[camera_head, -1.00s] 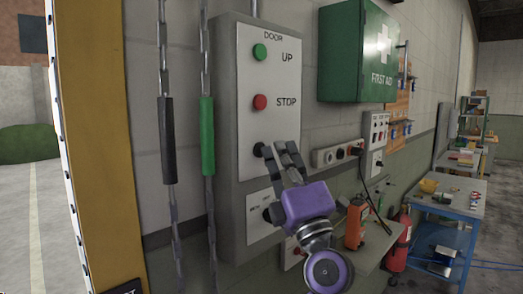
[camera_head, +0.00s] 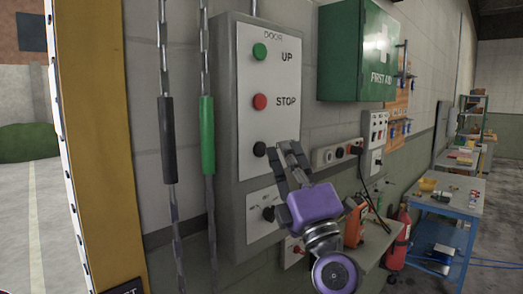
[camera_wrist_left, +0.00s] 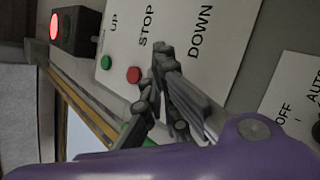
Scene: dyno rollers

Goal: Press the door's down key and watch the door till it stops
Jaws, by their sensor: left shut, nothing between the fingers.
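The grey door control box (camera_head: 228,130) has a white plate with a green UP button (camera_head: 260,52), a red STOP button (camera_head: 260,101) and a black down key (camera_head: 259,149). My left gripper (camera_head: 284,152) is shut and empty, its fingertips just right of the black key in the head view. In the left wrist view the fingers (camera_wrist_left: 161,62) lie beside the word DOWN (camera_wrist_left: 201,32) and the key does not show. I cannot tell whether they touch the panel. The door leaf is not clearly in view. My right gripper is not in view.
A yellow post (camera_head: 99,140) edges the doorway at left, with open ground beyond. Chains with a black sleeve (camera_head: 168,140) and a green sleeve (camera_head: 207,135) hang left of the box. A red lamp (camera_wrist_left: 55,25) is lit. A first aid cabinet (camera_head: 345,50) hangs at right.

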